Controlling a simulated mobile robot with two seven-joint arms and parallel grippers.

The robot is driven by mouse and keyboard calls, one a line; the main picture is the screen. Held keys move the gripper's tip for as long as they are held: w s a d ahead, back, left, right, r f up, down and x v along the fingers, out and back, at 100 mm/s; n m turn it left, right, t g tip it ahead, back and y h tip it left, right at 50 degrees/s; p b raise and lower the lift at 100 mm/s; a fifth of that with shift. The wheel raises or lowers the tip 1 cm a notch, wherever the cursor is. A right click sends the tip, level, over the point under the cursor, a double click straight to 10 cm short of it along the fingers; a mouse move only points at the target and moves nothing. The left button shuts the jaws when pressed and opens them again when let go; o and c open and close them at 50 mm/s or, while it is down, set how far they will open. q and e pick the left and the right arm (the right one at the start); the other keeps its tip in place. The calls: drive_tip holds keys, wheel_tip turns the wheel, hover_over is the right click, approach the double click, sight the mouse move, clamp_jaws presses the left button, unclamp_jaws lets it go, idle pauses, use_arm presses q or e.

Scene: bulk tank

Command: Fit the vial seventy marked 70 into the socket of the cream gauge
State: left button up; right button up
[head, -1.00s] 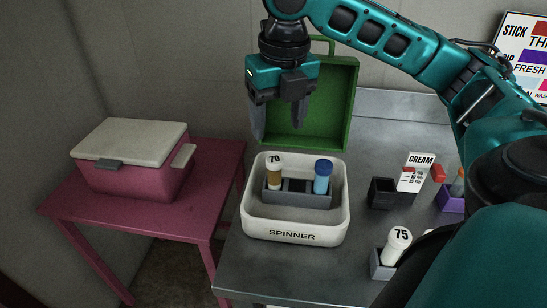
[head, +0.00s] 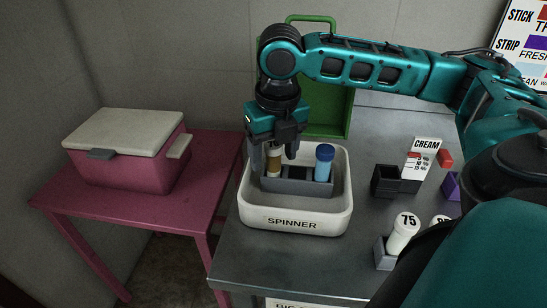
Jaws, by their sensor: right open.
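The vial seventy (head: 273,166), with a brown lower part, stands in a rack inside the white spinner tub (head: 294,222). The cream gauge (head: 422,158), a white card marked CREAM with a red marker, stands to the right on the counter. A dark socket block (head: 390,180) sits at its left foot and looks empty. My left gripper is not in view.
A blue vial (head: 324,163) shares the spinner rack. A white vial marked 75 (head: 403,233) stands in a grey holder at front right, with another beside it partly hidden. A green case (head: 342,113) stands behind the tub. A pink cooler (head: 125,150) is on the pink table.

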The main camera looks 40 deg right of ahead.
drive_tip(key=shift+w+f, duration=0.1)
drive_tip(key=shift+f, duration=0.6)
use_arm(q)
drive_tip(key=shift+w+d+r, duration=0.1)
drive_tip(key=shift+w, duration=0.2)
use_arm(e)
drive_tip(key=shift+c, duration=0.5)
clamp_jaws()
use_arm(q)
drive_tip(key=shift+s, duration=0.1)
use_arm(e)
drive_tip(key=shift+r, duration=0.1)
use_arm(q)
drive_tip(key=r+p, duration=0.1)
drive_tip(key=p, duration=0.1)
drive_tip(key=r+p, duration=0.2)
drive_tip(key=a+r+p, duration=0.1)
drive_tip(key=p, duration=0.1)
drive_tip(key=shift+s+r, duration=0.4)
use_arm(e)
wheel_tip(320, 180, up, 20)
